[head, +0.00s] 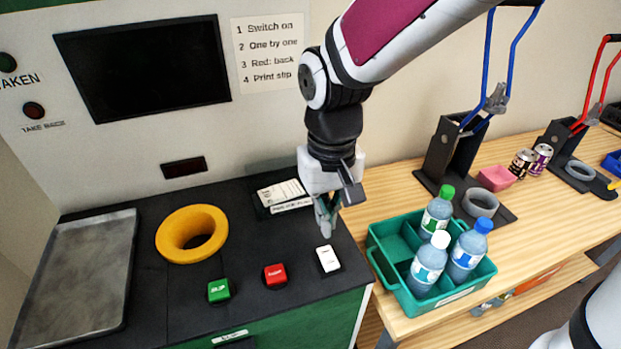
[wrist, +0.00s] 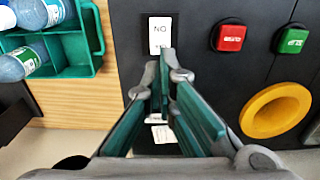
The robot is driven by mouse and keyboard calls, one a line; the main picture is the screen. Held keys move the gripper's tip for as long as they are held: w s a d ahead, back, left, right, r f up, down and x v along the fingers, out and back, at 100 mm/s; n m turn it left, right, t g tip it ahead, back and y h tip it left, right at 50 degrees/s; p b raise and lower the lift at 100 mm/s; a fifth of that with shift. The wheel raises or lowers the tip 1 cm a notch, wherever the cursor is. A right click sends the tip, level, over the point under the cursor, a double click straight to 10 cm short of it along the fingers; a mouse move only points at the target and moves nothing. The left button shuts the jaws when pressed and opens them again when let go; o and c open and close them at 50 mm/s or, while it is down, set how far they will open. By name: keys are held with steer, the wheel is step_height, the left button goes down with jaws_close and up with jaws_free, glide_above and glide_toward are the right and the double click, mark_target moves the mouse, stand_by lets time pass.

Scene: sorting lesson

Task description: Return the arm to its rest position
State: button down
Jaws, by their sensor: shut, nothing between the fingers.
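My gripper (head: 326,210) is shut and empty. In the head view it points down over the right part of the dark counter top, just behind the white button (head: 328,258). In the wrist view the fingers of my gripper (wrist: 166,75) reach toward the same white button (wrist: 160,35), which carries dark lettering, partly covered by the fingertips. I cannot tell whether the fingertips touch it. My arm (head: 370,50) comes down from the top right of the head view.
A red button (head: 275,274), a green button (head: 219,290) and a yellow ring (head: 163,241) are on the counter. A metal tray (head: 75,275) lies at left. A teal crate (head: 386,274) with several bottles stands close on the right, on a wooden table. A dark screen (head: 145,68) is behind.

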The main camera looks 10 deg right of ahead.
stand_by(0.3)
steer(key=s+d+r+m+t, duration=0.2)
steer(key=s+d+r+t, duration=0.3)
steer(key=s+d+r, duration=0.5)
step_height(320, 180, up, 3)
steer(key=shift+s+d+f, duration=0.1)
steer(key=shift+s+d, duration=0.1)
steer(key=shift+d, duration=0.4)
steer(key=shift+w, duration=0.1)
steer(key=w+a+f+n+g+p, duration=0.1)
steer(key=w+a+f+g, duration=0.1)
steer(key=a, duration=0.3)
steer(key=w+a+f+n+g+p, duration=0.1)
steer(key=w+a+f+g+p, duration=0.1)
steer(key=w+a, duration=0.3)
steer(key=shift+a+f+g, duration=0.5)
steer(key=shift+a+f, duration=0.15)
steer(key=shift+f, duration=0.05)
